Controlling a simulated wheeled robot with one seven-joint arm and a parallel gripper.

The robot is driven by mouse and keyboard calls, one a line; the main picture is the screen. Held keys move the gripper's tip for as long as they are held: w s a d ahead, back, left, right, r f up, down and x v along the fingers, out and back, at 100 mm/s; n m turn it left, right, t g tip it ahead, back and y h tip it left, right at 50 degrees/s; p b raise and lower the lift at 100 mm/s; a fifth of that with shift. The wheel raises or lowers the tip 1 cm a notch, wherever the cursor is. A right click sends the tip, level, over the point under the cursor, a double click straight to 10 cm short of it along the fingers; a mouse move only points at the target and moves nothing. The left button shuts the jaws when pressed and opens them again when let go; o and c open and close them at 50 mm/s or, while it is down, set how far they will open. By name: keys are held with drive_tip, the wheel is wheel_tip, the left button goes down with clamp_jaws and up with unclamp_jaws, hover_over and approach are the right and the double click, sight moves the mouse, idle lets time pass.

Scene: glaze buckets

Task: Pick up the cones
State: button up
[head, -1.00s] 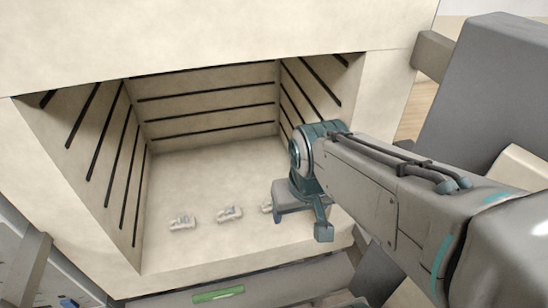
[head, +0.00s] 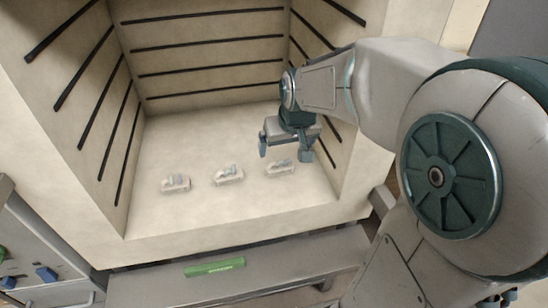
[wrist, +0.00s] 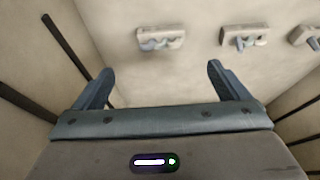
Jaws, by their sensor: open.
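Three small pale cone holders with grey-white cones stand in a row on the kiln floor. In the head view they are the left (head: 175,184), the middle (head: 228,175) and the right (head: 281,168). The wrist view shows three holders along the top: one at the centre (wrist: 161,38), one right of it (wrist: 245,38), and one cut by the right edge (wrist: 312,36). My gripper (head: 285,154) is open and empty, inside the kiln just behind and above the right holder. Its two spread fingers (wrist: 160,74) show in the wrist view, apart from the holders.
The kiln's cream walls (head: 205,50) carry dark horizontal grooves; the right wall is close to my arm. A grey ledge (head: 140,290) with a green bar (head: 214,267) lies before the opening. A control panel (head: 35,255) stands at lower left. The floor left of the holders is clear.

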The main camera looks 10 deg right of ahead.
sight(280, 159)
drive_tip(key=b+x, duration=0.2)
drive_tip(key=x, duration=0.8)
drive_tip(key=shift+w+a, duration=0.15)
drive_tip(key=c, duration=1.1)
